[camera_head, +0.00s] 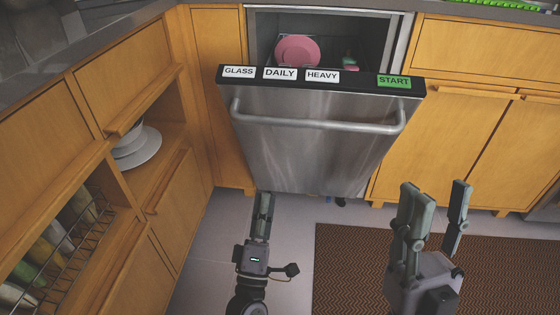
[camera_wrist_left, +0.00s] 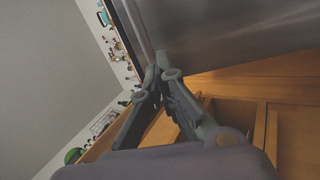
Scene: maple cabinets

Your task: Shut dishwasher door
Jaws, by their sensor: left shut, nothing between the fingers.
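The dishwasher door (camera_head: 310,135) is partly open. It is tilted outward, with its top edge away from the cabinet front and its dark control strip facing up. A long bar handle (camera_head: 318,124) runs across its front. The dishwasher's opening (camera_head: 340,30) shows behind it, with a pink plate (camera_head: 297,50) inside. My left gripper (camera_head: 264,198) is shut and empty, just below the door's lower left part in the head view. In the left wrist view the grey door panel (camera_wrist_left: 230,30) is close to the fingers (camera_wrist_left: 165,70); I cannot tell if they touch. My right gripper (camera_head: 436,188) is open and empty, right of the door.
Maple cabinets (camera_head: 465,120) stand to the right. Open shelves on the left hold white plates (camera_head: 137,150) and a wire rack (camera_head: 72,250) with several items. A brown rug (camera_head: 340,265) lies on the floor.

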